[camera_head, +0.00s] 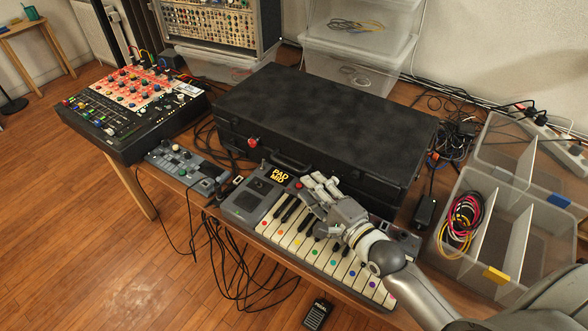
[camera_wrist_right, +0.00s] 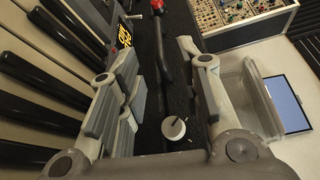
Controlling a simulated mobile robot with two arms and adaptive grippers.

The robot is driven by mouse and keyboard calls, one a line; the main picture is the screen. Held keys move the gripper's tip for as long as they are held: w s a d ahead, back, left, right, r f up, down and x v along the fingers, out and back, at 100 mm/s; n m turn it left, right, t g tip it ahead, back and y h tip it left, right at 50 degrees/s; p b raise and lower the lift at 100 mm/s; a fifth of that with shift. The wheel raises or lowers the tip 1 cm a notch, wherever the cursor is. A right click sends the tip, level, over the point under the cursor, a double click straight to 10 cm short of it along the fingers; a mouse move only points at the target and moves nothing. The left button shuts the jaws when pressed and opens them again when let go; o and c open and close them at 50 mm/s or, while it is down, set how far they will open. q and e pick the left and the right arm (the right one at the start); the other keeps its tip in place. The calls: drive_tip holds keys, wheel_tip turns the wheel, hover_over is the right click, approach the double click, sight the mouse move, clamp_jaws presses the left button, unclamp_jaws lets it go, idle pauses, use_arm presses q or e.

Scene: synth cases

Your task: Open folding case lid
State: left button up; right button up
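The black folding case (camera_head: 325,115) lies on the table with its lid closed. A red catch (camera_head: 252,142) shows on its front face, and a dark carry handle (camera_head: 290,162) is to the right of it. My right gripper (camera_head: 312,184) is over the keyboard, close to the front of the case and right of the handle. In the right wrist view its two fingers (camera_wrist_right: 158,58) stand apart with nothing gripped. The handle (camera_wrist_right: 163,45) and a red part (camera_wrist_right: 157,6) show between and beyond them. My left gripper is out of view.
The keyboard (camera_head: 247,207) lies along the table edge before the case. A mixer (camera_head: 133,105) and a small control box (camera_head: 185,168) are left. A clear organiser (camera_head: 500,262) with cables is right. Clear bins (camera_head: 355,55) and a synth rack (camera_head: 222,27) stand behind.

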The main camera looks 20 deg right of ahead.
sight(293, 169)
drive_tip(key=x, duration=0.3)
drive_tip(key=shift+w, duration=0.3)
drive_tip(key=x, duration=0.4)
drive_tip(key=shift+f, duration=0.15)
drive_tip(key=shift+w+a, duration=0.1)
drive_tip(key=shift+w, duration=0.1)
drive_tip(key=shift+c, duration=0.6)
drive_tip(key=c, duration=0.5)
clamp_jaws()
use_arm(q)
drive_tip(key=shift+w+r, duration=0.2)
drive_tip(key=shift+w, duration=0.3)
